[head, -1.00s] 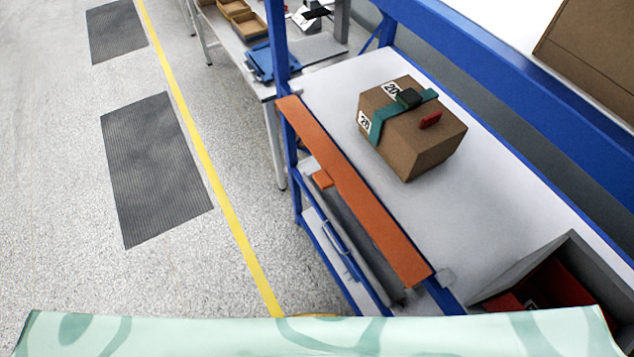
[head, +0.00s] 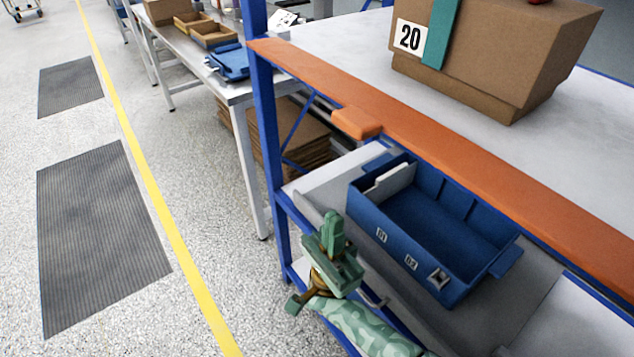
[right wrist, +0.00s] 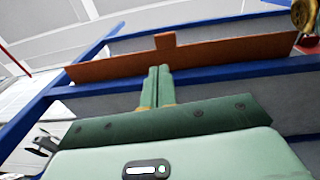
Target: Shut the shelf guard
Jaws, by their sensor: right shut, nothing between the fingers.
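The shelf guard is a long orange bar (head: 440,135) along the front edge of the upper shelf. An orange tab (head: 357,122) sticks out from its front side. My right gripper (head: 333,222) is green, shut and empty. In the head view it is in front of the shelf unit, lower than the guard and left of the blue bin. In the right wrist view, the shut fingers (right wrist: 158,72) point up at the guard (right wrist: 200,55), with its tab (right wrist: 165,41) just above the tips; I cannot tell whether they touch. My left gripper is not in view.
A blue bin (head: 400,255) sits on the lower shelf under the guard. A brown carton (head: 480,60) with a teal strap stands on the upper shelf. A blue post (head: 263,120) bounds the left end. Open floor lies left, with a yellow line and dark mats.

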